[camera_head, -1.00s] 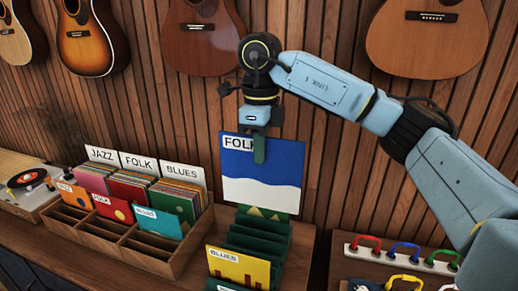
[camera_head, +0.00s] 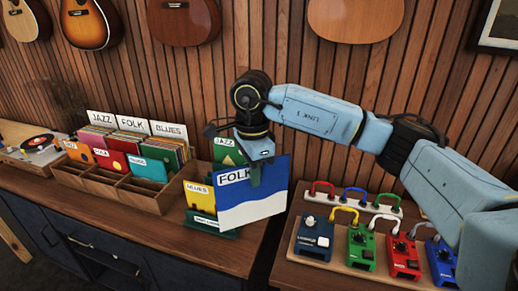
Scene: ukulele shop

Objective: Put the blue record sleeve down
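The blue record sleeve (camera_head: 250,195) has a white FOLK label at its top left and a white wavy band along its bottom. My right gripper (camera_head: 256,176) is shut on its top edge and holds it upright, slightly tilted. The sleeve hangs in front of the right part of a dark green slotted rack (camera_head: 213,233) and hides much of it. I cannot tell whether its lower edge touches anything. A green JAZZ sleeve (camera_head: 226,151) and a yellow BLUES sleeve (camera_head: 200,198) stand in the rack. My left gripper is not in view.
A wooden record crate (camera_head: 148,199) with JAZZ, FOLK and BLUES dividers stands left of the rack. A turntable (camera_head: 38,144) is at the far left. At the right, a board (camera_head: 326,260) carries several coloured pedals with cables. Counter in front of the rack is clear. Guitars hang behind.

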